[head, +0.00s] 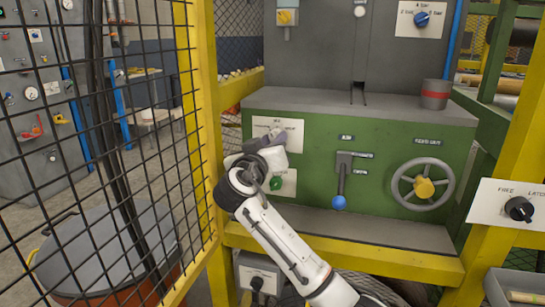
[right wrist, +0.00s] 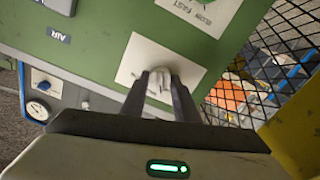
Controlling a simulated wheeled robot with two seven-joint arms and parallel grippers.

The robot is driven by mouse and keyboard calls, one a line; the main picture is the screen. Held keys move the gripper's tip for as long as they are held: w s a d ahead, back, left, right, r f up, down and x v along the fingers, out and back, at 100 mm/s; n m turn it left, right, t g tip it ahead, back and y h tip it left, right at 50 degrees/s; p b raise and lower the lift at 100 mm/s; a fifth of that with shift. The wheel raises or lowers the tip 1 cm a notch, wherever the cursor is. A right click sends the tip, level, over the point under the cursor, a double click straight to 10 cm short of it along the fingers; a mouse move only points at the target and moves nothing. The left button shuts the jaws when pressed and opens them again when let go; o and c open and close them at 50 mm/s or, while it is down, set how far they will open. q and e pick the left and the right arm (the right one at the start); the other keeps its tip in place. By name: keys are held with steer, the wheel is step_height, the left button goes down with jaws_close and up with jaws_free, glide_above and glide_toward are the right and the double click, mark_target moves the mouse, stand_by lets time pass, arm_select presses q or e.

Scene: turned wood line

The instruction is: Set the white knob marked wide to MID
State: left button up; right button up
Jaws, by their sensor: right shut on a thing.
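The white knob (right wrist: 158,82) sits on a white plate (right wrist: 138,58) on a green machine front, in the right wrist view. My right gripper (right wrist: 160,84) is shut on the knob, with one dark finger on each side of it. In the head view my right gripper (head: 273,136) is at the upper left of the green front, and it hides the knob and part of the plate (head: 293,128). The plate's marks are too small or covered to read, so I cannot tell the knob's setting. My left gripper is not in view.
Below the plate is another plate (head: 289,186) with a green knob (head: 276,183). A blue-tipped lever (head: 340,190) and a grey handwheel (head: 423,187) are to the right. A yellow post and mesh fence (head: 205,100) stand close on the left. A grey-and-red cup (head: 435,94) stands on the ledge.

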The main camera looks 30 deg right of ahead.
arm_select(q)
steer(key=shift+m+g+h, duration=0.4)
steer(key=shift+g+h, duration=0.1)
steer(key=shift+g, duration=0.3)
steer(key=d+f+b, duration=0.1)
steer(key=b, duration=0.1)
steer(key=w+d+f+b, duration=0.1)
steer(key=b, duration=0.1)
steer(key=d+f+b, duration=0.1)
steer(key=b, duration=0.1)
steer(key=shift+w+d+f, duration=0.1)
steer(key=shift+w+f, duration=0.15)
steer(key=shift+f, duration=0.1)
arm_select(e)
steer(key=m, duration=0.6)
steer(key=shift+f, duration=0.1)
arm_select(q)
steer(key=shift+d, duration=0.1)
arm_select(e)
steer(key=o, duration=1.1)
steer(key=shift+c, duration=0.2)
arm_select(q)
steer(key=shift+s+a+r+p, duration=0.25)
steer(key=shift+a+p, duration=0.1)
steer(key=shift+p, duration=0.15)
arm_select(e)
steer(key=v, duration=1)
steer(key=shift+s, duration=0.2)
